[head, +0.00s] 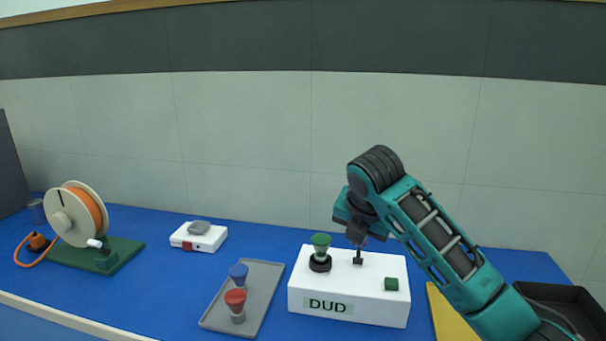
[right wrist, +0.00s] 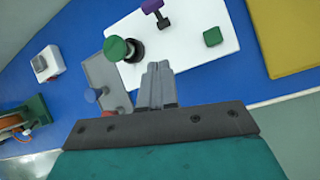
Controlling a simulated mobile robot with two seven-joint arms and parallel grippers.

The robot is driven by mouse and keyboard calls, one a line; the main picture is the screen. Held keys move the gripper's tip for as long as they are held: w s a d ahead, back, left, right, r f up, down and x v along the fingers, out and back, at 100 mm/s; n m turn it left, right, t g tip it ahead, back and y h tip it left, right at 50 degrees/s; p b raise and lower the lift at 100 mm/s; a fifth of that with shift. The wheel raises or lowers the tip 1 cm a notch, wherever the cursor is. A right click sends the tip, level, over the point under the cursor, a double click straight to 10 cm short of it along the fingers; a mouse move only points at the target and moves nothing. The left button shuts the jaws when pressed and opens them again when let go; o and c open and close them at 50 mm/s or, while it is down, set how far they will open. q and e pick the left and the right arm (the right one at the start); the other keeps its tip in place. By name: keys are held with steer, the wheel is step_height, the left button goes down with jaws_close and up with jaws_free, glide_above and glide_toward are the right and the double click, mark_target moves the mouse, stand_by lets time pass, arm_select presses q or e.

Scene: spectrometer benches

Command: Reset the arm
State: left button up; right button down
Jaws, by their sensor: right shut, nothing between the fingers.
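My right arm comes in from the right in the head view. Its right gripper (head: 357,235) points down above the back of a white box labelled DUD (head: 327,306). In the right wrist view the right gripper (right wrist: 156,72) has its grey fingers together, with nothing between them. The white box (right wrist: 190,40) lies beyond the fingertips. A green-topped piece (head: 321,241) stands in a black ring on the box, and a green block (head: 391,284) sits at its right. A purple-topped piece (right wrist: 152,6) shows on the box; the gripper mostly hides it in the head view. My left gripper is not in view.
A grey tray (head: 218,314) holds blue (head: 238,270) and red (head: 235,297) topped pieces. A small white device (head: 198,237) and a spool on a green base (head: 120,250) stand left. A yellow panel (head: 443,315) and black bin (head: 550,295) are right. A wall stands behind.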

steer(key=s+f+m+g+y, duration=0.2)
steer(key=s+f+m, duration=1.1)
steer(key=s+f, duration=0.35)
steer(key=s+d+f+m, duration=0.2)
steer(key=s+d+m, duration=0.1)
steer(key=s+m, duration=0.55)
steer(key=s+d+f+m, duration=0.35)
steer(key=s+m, duration=0.25)
steer(key=s, duration=0.5)
steer(key=w+a+f+t+y, duration=0.1)
steer(key=w+a+f+t, duration=0.2)
steer(key=w+f+t, duration=0.3)
step_height(320, 180, down, 2)
steer(key=shift+w+f, duration=0.1)
steer(key=shift+w, duration=0.85)
